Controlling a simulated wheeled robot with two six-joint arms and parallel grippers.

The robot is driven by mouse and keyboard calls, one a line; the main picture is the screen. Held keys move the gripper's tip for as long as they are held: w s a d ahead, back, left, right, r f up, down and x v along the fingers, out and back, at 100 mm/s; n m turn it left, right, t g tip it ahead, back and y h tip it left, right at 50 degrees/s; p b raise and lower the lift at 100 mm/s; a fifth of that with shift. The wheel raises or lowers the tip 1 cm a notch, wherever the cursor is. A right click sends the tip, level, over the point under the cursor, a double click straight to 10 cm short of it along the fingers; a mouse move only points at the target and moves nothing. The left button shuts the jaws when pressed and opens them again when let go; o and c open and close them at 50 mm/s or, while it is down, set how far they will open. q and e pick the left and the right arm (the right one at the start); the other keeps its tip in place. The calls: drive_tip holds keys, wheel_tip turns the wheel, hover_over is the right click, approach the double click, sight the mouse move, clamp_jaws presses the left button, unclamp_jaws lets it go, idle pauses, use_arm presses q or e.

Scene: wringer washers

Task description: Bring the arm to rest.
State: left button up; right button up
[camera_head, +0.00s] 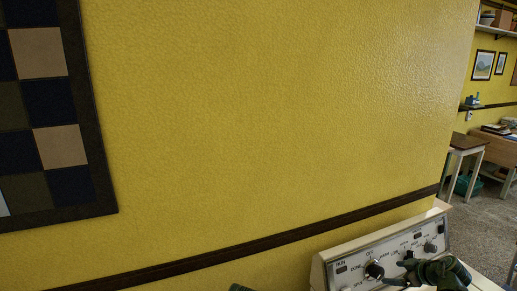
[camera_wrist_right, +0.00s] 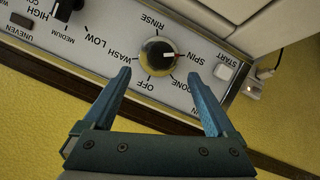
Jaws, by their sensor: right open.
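My right gripper (camera_head: 404,272) is at the bottom right of the head view, in front of the washer's control panel (camera_head: 345,277). Its two fingers are apart with nothing between them, as the right wrist view (camera_wrist_right: 161,76) shows. Just beyond the fingertips is a round dial (camera_wrist_right: 158,53) with a red pointer towards SPIN. It looks clear of the fingers. The same dark dial (camera_head: 374,270) shows left of the gripper in the head view. A dark sliver (camera_head: 241,288) at the bottom edge may be my left gripper; too little shows to tell its jaws.
A second knob (camera_head: 430,247) is on the panel's right. A START button (camera_wrist_right: 224,72) sits beside the dial. The yellow wall (camera_head: 270,120) with a dark rail rises behind the washer. A checkered framed hanging (camera_head: 105,190) is at left. Tables (camera_head: 465,141) stand far right.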

sight(379, 274)
drive_tip(key=p+v, duration=0.3)
drive_tip(key=v, duration=0.2)
drive_tip(key=b+x, duration=1)
drive_tip(key=x, duration=0.3)
drive_tip(key=shift+w+d+f, duration=0.1)
drive_tip(key=shift+w+f, duration=0.05)
drive_tip(key=shift+f, duration=0.15)
drive_tip(key=shift+a+n, duration=0.25)
drive_tip(key=shift+n, duration=0.05)
drive_tip(key=shift+n+t+h+b, duration=0.4)
drive_tip(key=shift+n+h+b, duration=0.1)
drive_tip(key=shift+n, duration=0.4)
drive_tip(key=shift+a+f+n+t+h+b, duration=0.1)
drive_tip(key=shift+n+t+h+b, duration=0.35)
drive_tip(key=shift+n, duration=0.45)
drive_tip(key=n+b, duration=0.1)
drive_tip(key=n, duration=0.1)
drive_tip(key=n+t+h+b, duration=0.1)
drive_tip(key=n, duration=0.1)
drive_tip(key=shift+s+f+t+b, duration=0.1)
drive_tip(key=shift+s+t+b, duration=0.15)
drive_tip(key=shift+b, duration=0.1)
drive_tip(key=shift+n+t+b, duration=0.5)
drive_tip(key=shift+n+b, duration=0.4)
drive_tip(key=shift+n, duration=0.8)
